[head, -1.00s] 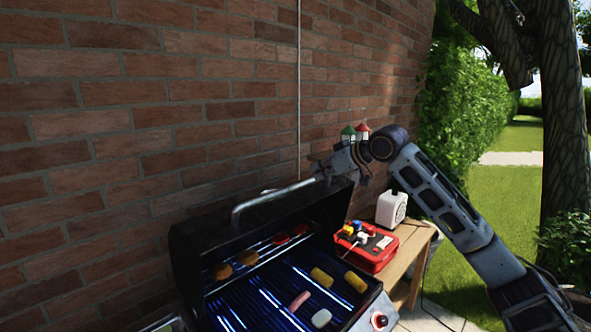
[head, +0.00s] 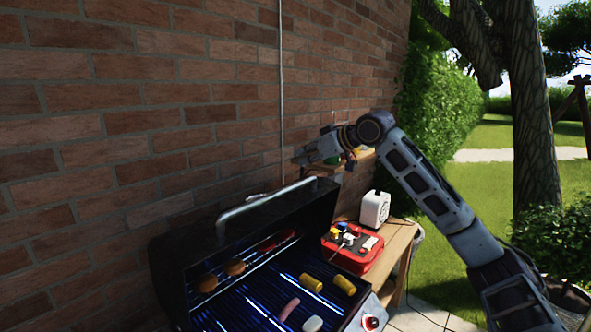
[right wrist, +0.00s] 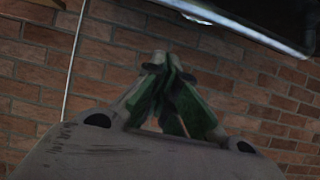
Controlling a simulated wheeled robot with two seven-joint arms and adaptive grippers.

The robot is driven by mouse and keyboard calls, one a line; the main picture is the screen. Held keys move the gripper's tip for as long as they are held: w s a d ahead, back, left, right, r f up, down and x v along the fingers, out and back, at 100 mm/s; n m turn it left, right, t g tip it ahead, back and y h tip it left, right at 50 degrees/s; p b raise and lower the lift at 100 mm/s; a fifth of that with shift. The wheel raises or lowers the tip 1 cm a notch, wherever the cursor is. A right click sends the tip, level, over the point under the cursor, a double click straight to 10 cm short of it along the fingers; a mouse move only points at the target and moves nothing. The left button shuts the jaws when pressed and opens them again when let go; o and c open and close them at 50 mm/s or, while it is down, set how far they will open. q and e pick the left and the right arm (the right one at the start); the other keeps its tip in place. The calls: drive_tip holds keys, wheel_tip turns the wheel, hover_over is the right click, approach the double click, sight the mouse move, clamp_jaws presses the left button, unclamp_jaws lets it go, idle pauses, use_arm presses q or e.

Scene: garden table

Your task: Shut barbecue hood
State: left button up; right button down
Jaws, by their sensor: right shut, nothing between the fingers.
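The barbecue (head: 176,270) stands against the brick wall with its hood (head: 190,240) raised. The hood's metal handle bar (head: 262,204) runs along the hood's upper front edge. In the right wrist view the gripper's fingers (right wrist: 172,72) are together before the brick wall, and a metal bar (right wrist: 240,28) with a dark edge shows at the top right. My left gripper is not in view.
Several food items, including a yellow piece (head: 344,285) and a white piece (head: 312,324), lie on the grill. A wooden side table (head: 399,240) right of the barbecue holds a red case (head: 352,250) and a white box (head: 375,208). A shelf is partly behind my gripper.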

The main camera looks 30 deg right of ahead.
drive_tip(key=p+x, duration=0.3)
drive_tip(key=x, duration=0.7)
drive_tip(key=shift+s+d+f+p, duration=0.2)
drive_tip(key=shift+s+d+f, duration=0.05)
drive_tip(key=shift+s+f, duration=0.5)
drive_tip(key=shift+s+d+f+p, duration=0.2)
drive_tip(key=shift+s+d+f, duration=0.1)
drive_tip(key=shift+s+f, duration=0.4)
